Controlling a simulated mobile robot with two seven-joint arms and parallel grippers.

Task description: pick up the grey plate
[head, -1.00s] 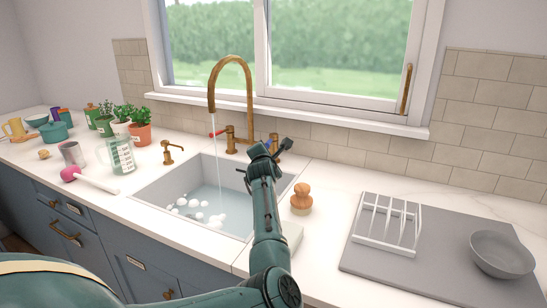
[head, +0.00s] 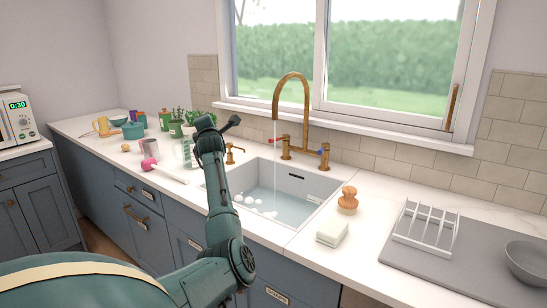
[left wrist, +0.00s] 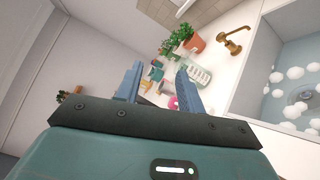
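I make out no flat grey plate in either view. A grey round dish (head: 527,262), deep like a bowl, sits on the grey drying mat (head: 470,285) at the right edge of the head view, partly cut off. My right gripper is not in view.
Water runs from the brass tap (head: 292,90) into the sink (head: 320,212), which holds suds. A white rack (head: 428,232) stands on the mat. A sponge (head: 332,232) and wooden brush (head: 348,200) lie between. Potted plants (head: 178,124) and a microwave (head: 14,115) are left.

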